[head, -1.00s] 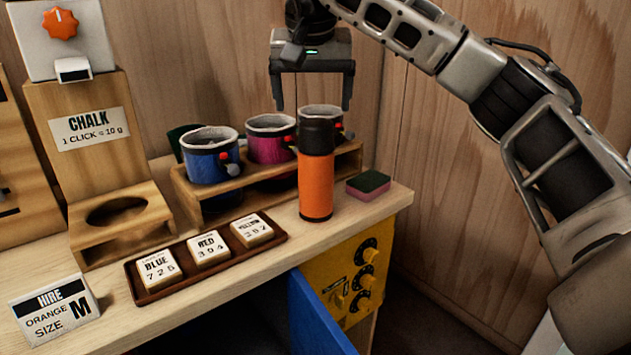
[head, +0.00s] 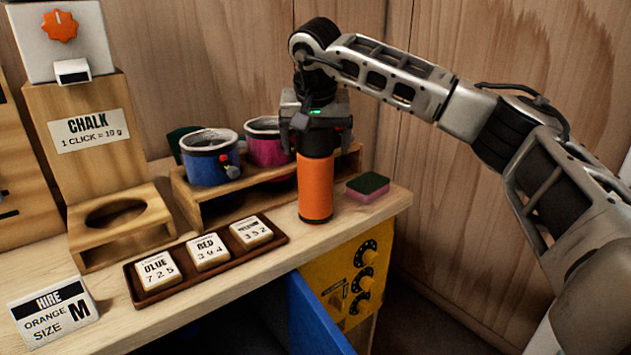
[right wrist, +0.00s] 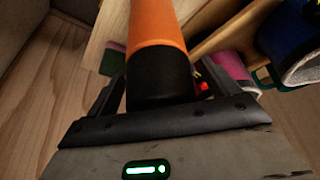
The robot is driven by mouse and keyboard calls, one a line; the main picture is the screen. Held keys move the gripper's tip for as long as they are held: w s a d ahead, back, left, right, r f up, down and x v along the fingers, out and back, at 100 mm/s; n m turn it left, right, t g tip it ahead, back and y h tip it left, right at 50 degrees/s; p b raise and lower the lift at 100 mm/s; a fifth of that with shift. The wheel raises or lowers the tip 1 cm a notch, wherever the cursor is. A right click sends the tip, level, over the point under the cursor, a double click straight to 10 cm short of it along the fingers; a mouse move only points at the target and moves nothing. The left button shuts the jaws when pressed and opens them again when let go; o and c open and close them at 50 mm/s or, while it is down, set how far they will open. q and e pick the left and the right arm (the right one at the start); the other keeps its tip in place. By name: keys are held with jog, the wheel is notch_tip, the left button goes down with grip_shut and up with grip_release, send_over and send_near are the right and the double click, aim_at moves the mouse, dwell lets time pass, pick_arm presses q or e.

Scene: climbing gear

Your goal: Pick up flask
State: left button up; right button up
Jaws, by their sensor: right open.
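The flask (head: 315,188) is an orange cylinder with a black top, standing upright on the wooden counter near its right end. My right gripper (head: 316,140) has come down over the flask's black top, which it mostly hides in the head view. In the right wrist view the flask (right wrist: 156,28) runs up from between the open fingers of the gripper (right wrist: 158,85), with its black cap close to the palm. The fingers lie on either side of the cap. Whether they touch it I cannot tell. My left gripper is not in view.
A wooden rack holds a blue chalk bag (head: 209,160) and a pink one (head: 268,145) just behind the flask. A green and pink sponge (head: 367,188) lies to its right. A tray of number tiles (head: 140,292) lies in front left. The counter's front edge is close.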

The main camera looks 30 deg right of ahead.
jog(key=shift+r, duration=0.1)
jog(key=c, duration=1.7)
jog(key=shift+o, duration=0.2)
